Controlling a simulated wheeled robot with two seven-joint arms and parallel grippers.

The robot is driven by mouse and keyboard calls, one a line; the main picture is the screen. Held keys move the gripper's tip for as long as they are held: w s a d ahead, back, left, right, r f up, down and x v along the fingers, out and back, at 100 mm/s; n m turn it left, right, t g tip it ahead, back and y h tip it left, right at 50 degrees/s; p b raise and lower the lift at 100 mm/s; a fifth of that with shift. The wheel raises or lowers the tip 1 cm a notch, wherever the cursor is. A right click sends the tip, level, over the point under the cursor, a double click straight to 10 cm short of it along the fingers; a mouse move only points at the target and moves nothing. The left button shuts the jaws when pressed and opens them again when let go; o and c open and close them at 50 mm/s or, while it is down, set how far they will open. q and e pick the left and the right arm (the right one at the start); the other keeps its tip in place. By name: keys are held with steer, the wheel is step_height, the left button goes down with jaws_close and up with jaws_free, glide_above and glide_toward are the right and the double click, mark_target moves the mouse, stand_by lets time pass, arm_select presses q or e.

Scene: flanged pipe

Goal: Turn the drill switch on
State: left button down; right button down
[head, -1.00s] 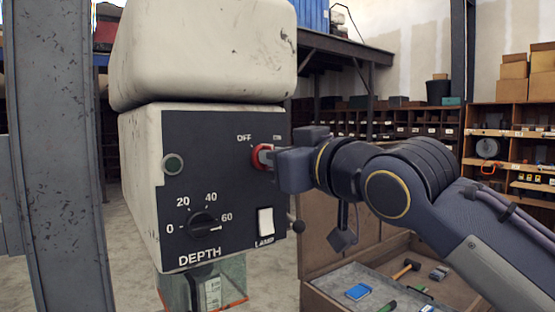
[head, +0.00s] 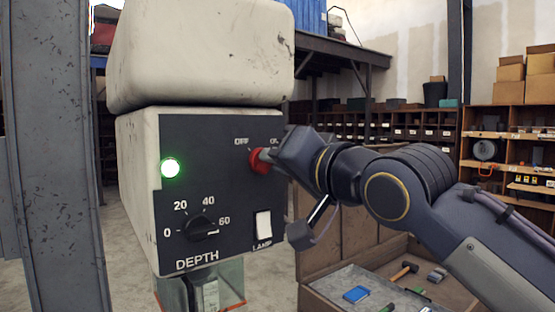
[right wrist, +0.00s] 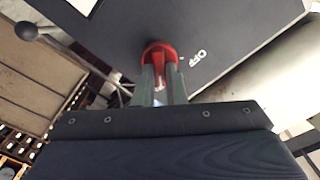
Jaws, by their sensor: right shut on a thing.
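The drill's control box (head: 225,125) has a dark panel on a worn cream body. Its red rotary switch (head: 259,161) sits at the panel's upper right, between the OFF and ON labels. A round indicator light (head: 170,168) at the panel's left glows green. My right gripper (head: 271,156) is shut on the red switch. In the right wrist view both fingers (right wrist: 163,90) close on the red knob (right wrist: 160,54), with the OFF label to its right. The wrist is tilted. My left gripper is not seen.
The panel also has a DEPTH dial (head: 202,228) and a white LAMP rocker (head: 263,225). A grey steel post (head: 50,150) stands at the left. An open tool case (head: 330,289) lies below my right arm. Shelves with boxes (head: 510,80) stand behind.

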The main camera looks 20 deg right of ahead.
steer(key=shift+f+m, duration=0.1)
steer(key=shift+m, duration=0.4)
steer(key=c, duration=1.5)
jaws_free()
steer(key=b+v, duration=0.2)
steer(key=v, duration=0.6)
steer(key=shift+w, duration=0.1)
